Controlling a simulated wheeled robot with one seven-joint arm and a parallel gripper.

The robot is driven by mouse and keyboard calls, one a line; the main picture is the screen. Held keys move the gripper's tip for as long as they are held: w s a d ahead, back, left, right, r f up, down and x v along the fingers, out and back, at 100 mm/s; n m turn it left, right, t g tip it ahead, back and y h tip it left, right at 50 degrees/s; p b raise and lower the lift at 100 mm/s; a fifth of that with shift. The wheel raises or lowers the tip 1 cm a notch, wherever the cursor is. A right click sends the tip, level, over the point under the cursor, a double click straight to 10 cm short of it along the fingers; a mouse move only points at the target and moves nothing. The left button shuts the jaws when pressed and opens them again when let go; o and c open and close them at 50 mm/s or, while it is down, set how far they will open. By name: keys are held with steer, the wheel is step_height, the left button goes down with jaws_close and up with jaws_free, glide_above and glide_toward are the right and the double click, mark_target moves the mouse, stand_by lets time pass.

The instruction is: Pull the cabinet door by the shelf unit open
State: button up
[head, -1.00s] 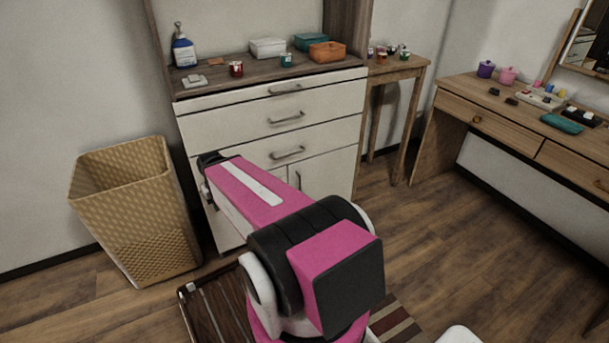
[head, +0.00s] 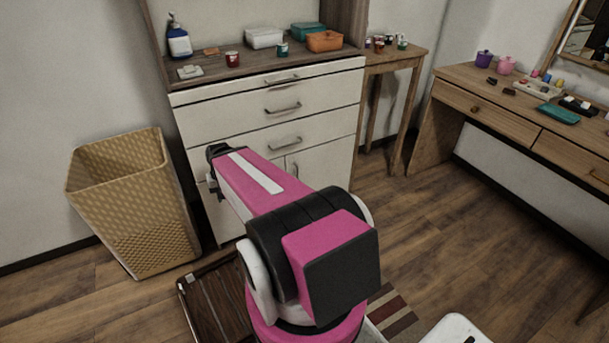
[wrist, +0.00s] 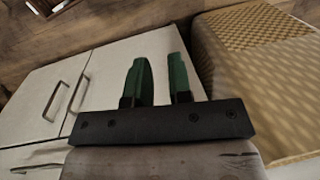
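The white cabinet (head: 270,125) has several drawers above two doors, which look shut. The right door (head: 326,172) shows beside my arm with its upright handle (head: 295,170); my arm hides much of the left door. The wrist view, turned over, shows two doors with curved handles side by side: one door (wrist: 25,95) at the left with its handle (wrist: 52,99), the other (wrist: 110,70) behind my fingers with its handle (wrist: 78,93). My gripper (wrist: 160,62) is open and empty, its green fingers apart from both handles. In the head view its fingers are mostly hidden.
A woven basket (head: 130,210) stands close beside the cabinet, near my gripper, and shows in the wrist view (wrist: 265,70). A small wooden table (head: 395,65) and a desk (head: 480,110) stand at the right. A dark slatted thing (head: 205,300) and a striped mat (head: 395,315) lie on the floor.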

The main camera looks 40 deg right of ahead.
steer(key=w+d+f+m+t+y, duration=0.3)
steer(key=d+f+m+y, duration=0.15)
steer(key=d+m, duration=0.45)
steer(key=w+d+f+m+t+y, duration=0.35)
steer(key=d+f+m, duration=0.3)
steer(key=d, duration=0.45)
steer(key=s+d+f+m+t+h, duration=0.1)
steer(key=s+d+f+m+t, duration=0.15)
steer(key=d+m+t, duration=0.65)
steer(key=s+d+f+m+t, duration=0.1)
steer(key=s+d+m, duration=0.25)
steer(key=d, duration=1.05)
steer(key=shift+m, duration=0.3)
steer(key=x, duration=1)
steer(key=shift+w+a+f, duration=0.1)
steer(key=shift+w+f, duration=0.2)
steer(key=shift+w, duration=0.05)
jaws_close()
